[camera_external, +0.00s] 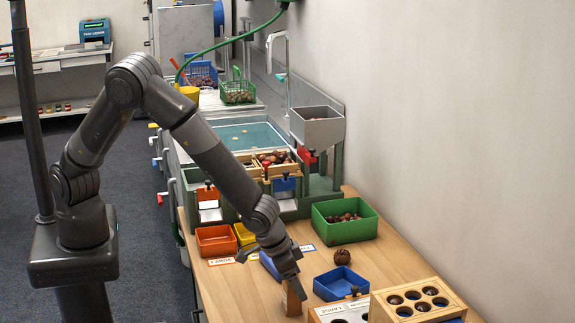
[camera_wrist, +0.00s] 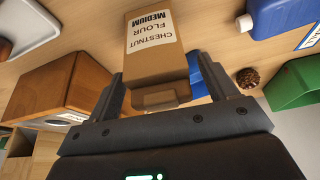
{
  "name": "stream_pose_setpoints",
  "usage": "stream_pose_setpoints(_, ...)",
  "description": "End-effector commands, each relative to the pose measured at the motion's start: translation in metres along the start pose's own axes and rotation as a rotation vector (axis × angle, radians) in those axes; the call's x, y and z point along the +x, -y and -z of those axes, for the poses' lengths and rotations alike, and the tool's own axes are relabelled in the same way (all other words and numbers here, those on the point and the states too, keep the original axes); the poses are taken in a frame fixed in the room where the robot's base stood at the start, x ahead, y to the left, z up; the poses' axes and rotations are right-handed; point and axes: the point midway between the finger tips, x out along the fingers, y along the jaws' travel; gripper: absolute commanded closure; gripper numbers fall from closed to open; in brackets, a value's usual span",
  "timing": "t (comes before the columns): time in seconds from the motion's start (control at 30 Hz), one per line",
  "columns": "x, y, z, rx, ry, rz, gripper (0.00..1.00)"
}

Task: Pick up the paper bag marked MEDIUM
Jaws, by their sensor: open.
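The paper bag marked MEDIUM (camera_wrist: 157,62) is brown with a white label reading CHESTNUT FLOUR MEDIUM, upside down in the wrist view. It stands ahead of and partly between the fingers of my gripper (camera_wrist: 165,85). My gripper is open, with one finger on each side of the bag's near end. I cannot tell whether either finger touches it. In the external view my gripper (camera_external: 290,273) points down over the table, and a small brown shape, seemingly the bag (camera_external: 293,300), shows below it, mostly hidden.
A blue tray (camera_external: 341,282), a chestnut (camera_external: 342,257) and a green bin (camera_external: 345,232) lie right of my gripper. A wooden box with round holes (camera_external: 418,306) stands at the near right. Orange (camera_external: 216,251) and yellow bins sit behind. A brown wooden box (camera_wrist: 70,88) is close left in the wrist view.

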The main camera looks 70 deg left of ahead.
Motion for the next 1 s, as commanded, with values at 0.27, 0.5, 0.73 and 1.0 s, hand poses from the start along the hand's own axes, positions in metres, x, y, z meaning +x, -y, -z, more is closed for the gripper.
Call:
stream_pose_setpoints(0.27,-0.0007,0.0,0.0002,-0.001,0.0,0.0,0.33)
stream_pose_setpoints(0.5,-0.0009,0.0,0.0003,-0.001,0.0,0.0,0.53)
stream_pose_setpoints(0.73,-0.0009,0.0001,0.0003,-0.001,0.0,0.0,0.72)
stream_pose_setpoints(1.0,-0.0017,-0.0001,0.0009,-0.001,-0.001,-0.001,0.74)
